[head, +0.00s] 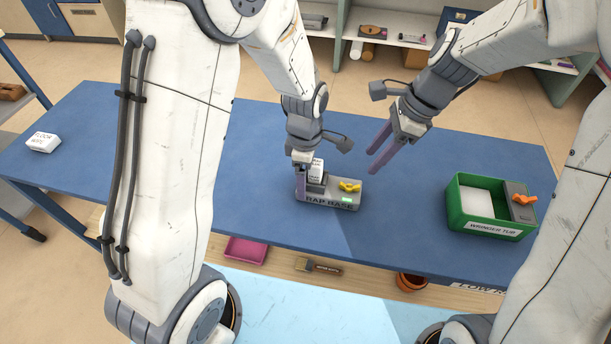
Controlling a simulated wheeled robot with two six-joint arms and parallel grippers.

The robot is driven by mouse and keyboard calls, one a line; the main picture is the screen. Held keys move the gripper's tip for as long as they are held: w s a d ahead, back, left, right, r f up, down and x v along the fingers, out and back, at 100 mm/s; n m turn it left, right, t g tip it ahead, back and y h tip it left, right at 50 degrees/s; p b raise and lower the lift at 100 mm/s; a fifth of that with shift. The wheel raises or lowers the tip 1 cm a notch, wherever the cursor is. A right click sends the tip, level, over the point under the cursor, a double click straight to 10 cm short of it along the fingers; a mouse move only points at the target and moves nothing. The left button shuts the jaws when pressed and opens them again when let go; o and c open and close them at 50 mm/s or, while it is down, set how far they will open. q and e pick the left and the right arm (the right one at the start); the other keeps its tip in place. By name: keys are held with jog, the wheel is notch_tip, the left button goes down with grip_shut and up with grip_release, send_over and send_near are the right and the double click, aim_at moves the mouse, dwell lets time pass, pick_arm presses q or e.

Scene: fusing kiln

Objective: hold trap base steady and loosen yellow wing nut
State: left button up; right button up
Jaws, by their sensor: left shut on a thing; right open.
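The grey trap base (328,202) stands on the blue table, with a label on its front face reading in part "RAP BASE". The yellow wing nut (349,186) sits on top of it, toward its right end. A white labelled piece (316,169) stands upright on the base, left of the wing nut. My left gripper (300,188) points down and is shut on the left end of the trap base, hiding part of it. My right gripper (377,155) is open and empty, above the table, up and right of the wing nut and apart from it.
A green wringer tub (485,234) with an orange wing nut (523,199) stands at the table's right. A white block (43,142) lies at the far left. The blue table (250,180) is clear around the base. A pink tray (245,250) and a brown pot (411,282) sit below.

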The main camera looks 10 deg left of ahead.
aim_at(350, 183)
jog(key=shift+c, duration=0.4)
jog(key=shift+m+y, duration=0.3)
jog(key=shift+m, duration=0.5)
jog(key=x, duration=0.9)
jog(key=shift+s+f, duration=0.1)
jog(key=shift+f, duration=0.35)
jog(key=shift+c, duration=0.3)
jog(key=shift+t, duration=0.3)
grip_shut()
